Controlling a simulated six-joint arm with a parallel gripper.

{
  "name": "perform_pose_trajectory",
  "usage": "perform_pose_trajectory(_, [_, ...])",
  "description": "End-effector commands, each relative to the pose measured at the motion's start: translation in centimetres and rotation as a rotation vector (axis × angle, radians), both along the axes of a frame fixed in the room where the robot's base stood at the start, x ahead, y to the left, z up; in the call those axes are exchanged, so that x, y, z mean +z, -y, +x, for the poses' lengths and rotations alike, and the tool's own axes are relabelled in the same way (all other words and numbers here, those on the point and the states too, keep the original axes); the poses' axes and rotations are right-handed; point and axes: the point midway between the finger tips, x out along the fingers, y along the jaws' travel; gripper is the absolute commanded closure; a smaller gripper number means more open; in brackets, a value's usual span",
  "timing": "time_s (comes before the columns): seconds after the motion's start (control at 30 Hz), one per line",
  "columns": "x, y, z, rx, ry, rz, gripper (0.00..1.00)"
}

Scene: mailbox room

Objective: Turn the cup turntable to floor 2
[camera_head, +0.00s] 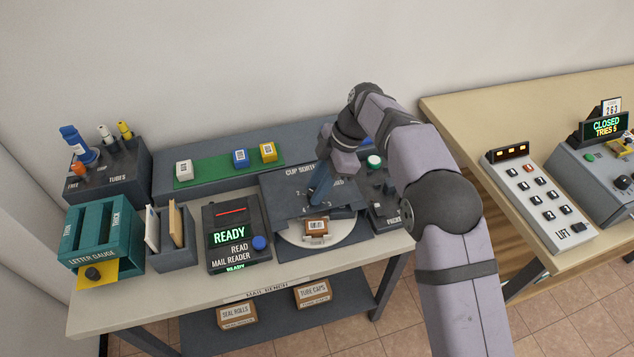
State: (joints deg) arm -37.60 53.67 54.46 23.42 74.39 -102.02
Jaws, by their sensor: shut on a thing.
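The cup turntable is the dark grey unit marked CUP SORTER (268,192) on the mail bench. A pale round disc (345,232) shows at its front, partly under a dark top plate with small floor digits. A brown box with a white label (316,228) sits on the disc in the front opening. My gripper (314,200) points down at the top plate, shut on a part of the turntable there. The gripped part and most of the digits are hidden by the fingers, so I cannot read the set floor.
Left of the turntable are the mail reader (232,215) showing READY, a letter holder (172,250) and a teal letter gauge (100,235). A control box (382,208) stands close on the right. Small cubes sit on a green strip (215,172) behind.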

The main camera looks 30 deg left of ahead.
Motion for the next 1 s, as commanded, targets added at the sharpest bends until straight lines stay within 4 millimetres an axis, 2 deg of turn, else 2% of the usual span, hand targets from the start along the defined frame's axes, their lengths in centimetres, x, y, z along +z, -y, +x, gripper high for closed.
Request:
perform_pose_trajectory(0.5, [0.13,-0.13,0.17,0.186,0.002,0.000,1.00])
perform_pose_trajectory(1.0, [0.00,-0.15,0.16,0.219,0.004,0.001,1.00])
